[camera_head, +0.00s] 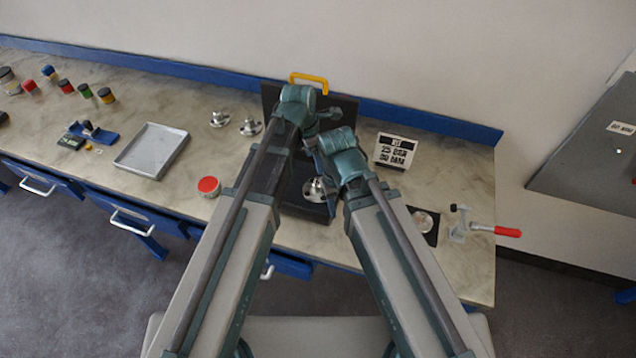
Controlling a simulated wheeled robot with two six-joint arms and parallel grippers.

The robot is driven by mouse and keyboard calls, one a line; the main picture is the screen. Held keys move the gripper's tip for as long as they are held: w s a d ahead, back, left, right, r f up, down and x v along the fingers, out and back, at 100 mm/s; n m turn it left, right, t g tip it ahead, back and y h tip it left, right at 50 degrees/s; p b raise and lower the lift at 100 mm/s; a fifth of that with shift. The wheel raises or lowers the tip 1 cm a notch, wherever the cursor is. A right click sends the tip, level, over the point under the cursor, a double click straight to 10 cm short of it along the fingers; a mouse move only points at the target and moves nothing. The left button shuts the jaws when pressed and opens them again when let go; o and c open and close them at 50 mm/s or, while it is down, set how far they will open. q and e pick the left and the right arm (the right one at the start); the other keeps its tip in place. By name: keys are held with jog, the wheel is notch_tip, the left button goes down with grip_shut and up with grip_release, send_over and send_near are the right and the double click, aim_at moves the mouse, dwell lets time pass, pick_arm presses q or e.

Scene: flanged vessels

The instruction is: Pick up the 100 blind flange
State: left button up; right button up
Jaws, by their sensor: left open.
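Several silver flanged parts are in view, and I cannot read a size on any of them. One flanged part (219,119) and another (250,126) stand on the bench left of my arms. A third flanged part (318,189) sits on a dark fixture between my forearms, partly hidden. A flat round metal disc (424,220) lies on a dark pad at the right. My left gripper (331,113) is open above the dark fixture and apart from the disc. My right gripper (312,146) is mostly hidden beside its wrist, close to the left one.
A sign (395,151) stands behind the disc. A red-handled clamp (480,225) is at the bench's right end. A grey tray (152,150), a red-lidded tin (208,186) and several coloured jars are on the left. A yellow handle (309,80) rises at the back.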

aim_at(318, 182)
pick_arm(q)
jog(key=shift+w+d+f+b, duration=0.1)
jog(key=shift+d+f+b, duration=0.1)
jog(key=shift+f+b, duration=1.25)
jog(key=shift+w+d+f+b, duration=0.1)
jog(key=shift+d+f+b, duration=0.05)
jog(key=shift+f+b, duration=1.25)
jog(key=shift+w+d+f+b, duration=0.1)
jog(key=shift+d+f+b, duration=0.1)
jog(key=shift+f+b, duration=1.25)
pick_arm(e)
notch_tip(318, 182, down, 9)
jog(key=shift+r, duration=0.2)
pick_arm(q)
notch_tip(318, 182, down, 5)
jog(key=b, duration=0.5)
jog(key=shift+w+f, duration=0.15)
pick_arm(e)
notch_tip(318, 182, down, 5)
jog(key=shift+f, duration=0.15)
pick_arm(q)
jog(key=shift+c, duration=0.2)
grip_shut()
